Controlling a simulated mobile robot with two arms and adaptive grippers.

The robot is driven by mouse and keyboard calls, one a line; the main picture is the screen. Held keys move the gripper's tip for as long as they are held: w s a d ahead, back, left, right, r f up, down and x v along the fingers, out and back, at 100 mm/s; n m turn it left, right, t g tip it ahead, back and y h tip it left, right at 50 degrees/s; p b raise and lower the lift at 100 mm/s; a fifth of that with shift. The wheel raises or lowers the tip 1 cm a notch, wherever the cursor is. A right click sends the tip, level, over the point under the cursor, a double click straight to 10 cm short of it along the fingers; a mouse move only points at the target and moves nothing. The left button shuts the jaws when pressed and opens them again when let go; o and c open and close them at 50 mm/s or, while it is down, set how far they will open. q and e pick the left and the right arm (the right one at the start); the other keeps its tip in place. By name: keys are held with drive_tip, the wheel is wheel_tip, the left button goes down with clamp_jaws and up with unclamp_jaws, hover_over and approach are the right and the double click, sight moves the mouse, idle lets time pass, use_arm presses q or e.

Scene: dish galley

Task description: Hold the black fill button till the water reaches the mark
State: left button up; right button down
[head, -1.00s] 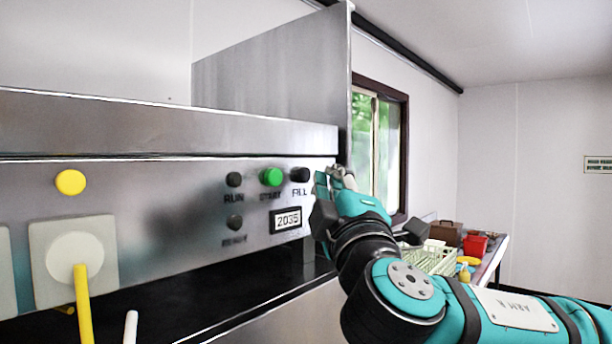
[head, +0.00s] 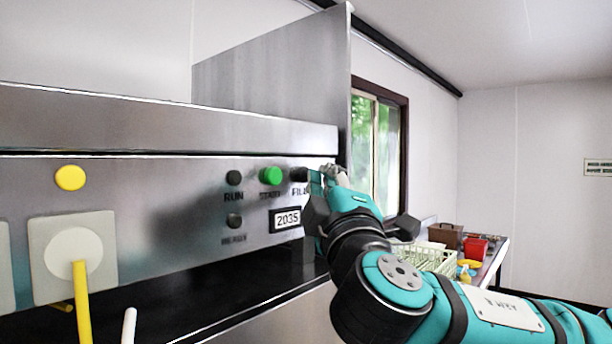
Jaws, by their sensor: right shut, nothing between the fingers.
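The black fill button (head: 299,174) is on the steel panel in the head view, right of the green start button (head: 271,175) and above the FILL label. My right gripper (head: 322,176) is shut and empty, with its fingertips close beside the fill button and covering part of its label. I cannot tell whether the fingers touch the button. No water or water mark is in view. My left gripper is not in view.
The black RUN (head: 234,178) and READY (head: 234,221) knobs sit left of the start button. A yellow button (head: 70,178) and a white plug plate (head: 74,258) are farther left. A steel partition (head: 275,85) stands above. A wire basket (head: 424,257) and red container (head: 475,247) sit behind my arm.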

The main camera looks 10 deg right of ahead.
drive_tip(key=shift+w+a, duration=0.25)
drive_tip(key=shift+w, duration=0.05)
idle(0.4)
drive_tip(key=shift+s+f, duration=0.1)
idle(2.9)
drive_tip(key=shift+s+d+b, duration=0.55)
drive_tip(key=shift+s+b, duration=0.05)
drive_tip(key=shift+b, duration=0.05)
drive_tip(key=s+d, duration=0.1)
drive_tip(key=s, duration=0.1)
drive_tip(key=s+d+b, duration=0.1)
drive_tip(key=s+d, duration=0.1)
drive_tip(key=shift+b, duration=0.3)
